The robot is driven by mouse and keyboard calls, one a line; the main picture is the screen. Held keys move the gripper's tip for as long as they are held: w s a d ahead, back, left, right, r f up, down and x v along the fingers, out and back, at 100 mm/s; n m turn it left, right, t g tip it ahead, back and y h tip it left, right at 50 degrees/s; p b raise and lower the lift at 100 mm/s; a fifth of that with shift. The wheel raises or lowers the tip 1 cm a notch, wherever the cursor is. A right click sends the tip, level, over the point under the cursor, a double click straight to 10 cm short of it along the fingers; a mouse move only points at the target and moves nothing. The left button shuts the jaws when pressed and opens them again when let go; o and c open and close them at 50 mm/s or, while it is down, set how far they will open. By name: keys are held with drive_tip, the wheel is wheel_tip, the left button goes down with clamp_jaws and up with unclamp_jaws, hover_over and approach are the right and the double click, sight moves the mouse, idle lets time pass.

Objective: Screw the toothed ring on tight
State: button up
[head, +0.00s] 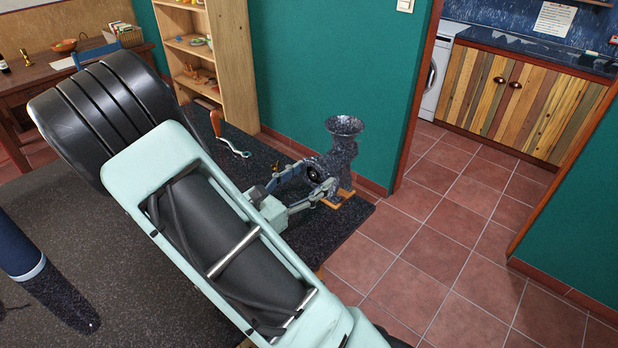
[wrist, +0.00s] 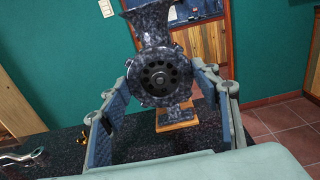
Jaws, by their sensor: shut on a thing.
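The dark speckled meat grinder (head: 343,148) stands upright with its funnel on top; it also shows in the wrist view (wrist: 152,30). The toothed ring (wrist: 160,60) sits around the grinder's round mouth, with small lugs along its rim. A dark plate with several holes (wrist: 159,78) shows inside the ring. My gripper (wrist: 165,86) is shut on the ring, one blue pad at its left side and one at its right. In the head view my gripper (head: 312,182) reaches the grinder's mouth from the left. Whether the ring is tight cannot be told.
A wooden block (wrist: 177,124) is under the grinder's foot, near the dark worktop's edge. A crank with a wooden handle (head: 230,138) lies on the worktop behind my arm. A small brass piece (wrist: 37,151) lies by the crank. A blue cylinder (head: 20,250) stands at left.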

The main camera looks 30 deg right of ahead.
drive_tip(key=shift+w+d, duration=0.1)
drive_tip(key=shift+d, duration=0.1)
drive_tip(key=o, duration=1.3)
drive_tip(key=shift+a, duration=0.15)
drive_tip(key=shift+c, duration=0.3)
drive_tip(key=p+v, duration=0.1)
drive_tip(key=v, duration=0.4)
drive_tip(key=shift+a, duration=0.35)
